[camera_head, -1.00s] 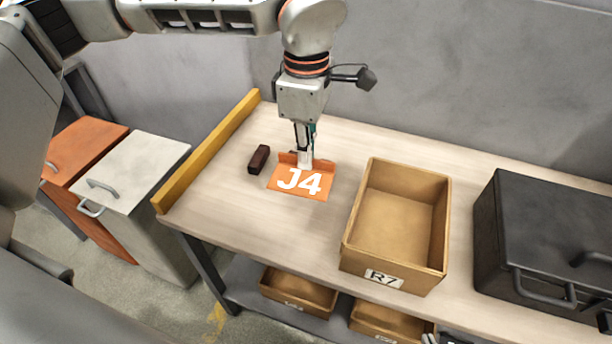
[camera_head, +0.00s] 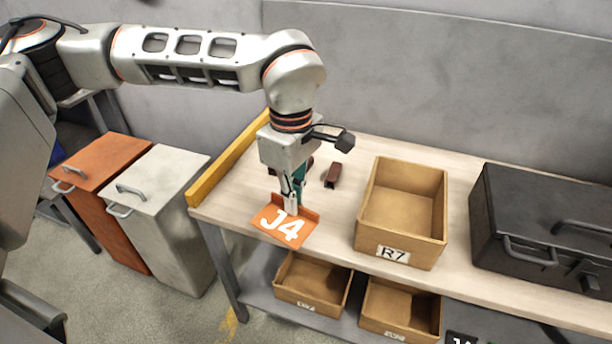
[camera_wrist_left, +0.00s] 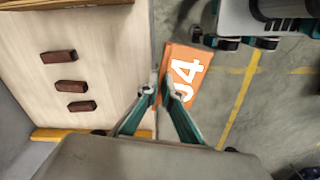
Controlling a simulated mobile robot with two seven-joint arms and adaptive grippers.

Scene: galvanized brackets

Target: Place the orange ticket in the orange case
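The orange ticket (camera_head: 284,226) is a flat orange plate with a white "J4" and a raised lip along one side. My left gripper (camera_head: 291,207) points down and is shut on that lip. In the left wrist view the fingertips (camera_wrist_left: 160,92) close on the lip, and the ticket (camera_wrist_left: 187,76) reaches past the table edge over the floor. An orange case (camera_head: 104,165) with handles stands on the floor at the left of the head view, with its lid shut. My right gripper is not seen.
A white case (camera_head: 165,180) stands beside the orange one. A yellow rail (camera_head: 228,158) edges the table's left end. Dark brown blocks (camera_head: 333,175) lie behind the gripper. An open "R7" bin (camera_head: 398,255) and a black case (camera_head: 550,215) stand to the right.

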